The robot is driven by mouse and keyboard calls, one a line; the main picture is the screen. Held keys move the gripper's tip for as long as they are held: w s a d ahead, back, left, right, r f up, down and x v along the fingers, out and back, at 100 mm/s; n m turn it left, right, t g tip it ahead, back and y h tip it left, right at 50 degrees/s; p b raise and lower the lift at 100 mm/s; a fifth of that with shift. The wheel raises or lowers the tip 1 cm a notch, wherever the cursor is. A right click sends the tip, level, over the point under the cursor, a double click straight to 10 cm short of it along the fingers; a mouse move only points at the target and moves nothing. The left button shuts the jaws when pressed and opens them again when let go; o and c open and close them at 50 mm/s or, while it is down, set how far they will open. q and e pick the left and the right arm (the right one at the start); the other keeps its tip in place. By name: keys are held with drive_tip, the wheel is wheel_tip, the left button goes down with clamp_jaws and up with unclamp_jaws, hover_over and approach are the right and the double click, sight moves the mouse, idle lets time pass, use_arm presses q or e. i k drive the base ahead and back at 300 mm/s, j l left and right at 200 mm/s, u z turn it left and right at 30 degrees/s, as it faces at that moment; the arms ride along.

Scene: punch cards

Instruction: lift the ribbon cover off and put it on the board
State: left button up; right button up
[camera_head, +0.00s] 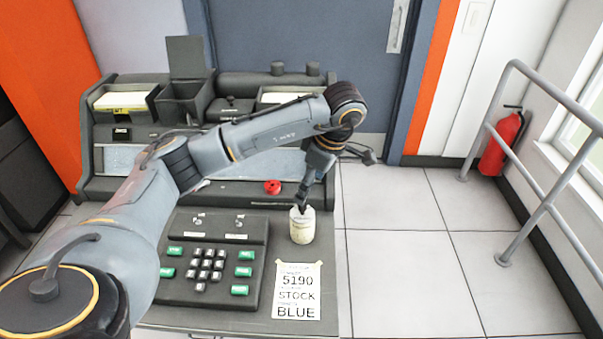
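A dark rounded housing (240,80) lies along the back of the punch machine, with two short knobs at its right; it may be the ribbon cover, but I cannot tell for sure. My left arm crosses in front of the machine and hides part of it. My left gripper (304,205) points down at the top of a small cream cylinder (302,232) on the dark desk board (330,240). The fingertips are small and overlap the cylinder's top, so I cannot tell whether they hold it. My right gripper is not in view.
A red knob (272,187) is on the machine's front. Card trays (124,101) stand at the back left. A railing (530,175) stands right.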

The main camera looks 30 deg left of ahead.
sight(220, 111)
drive_tip(key=u, duration=1.5)
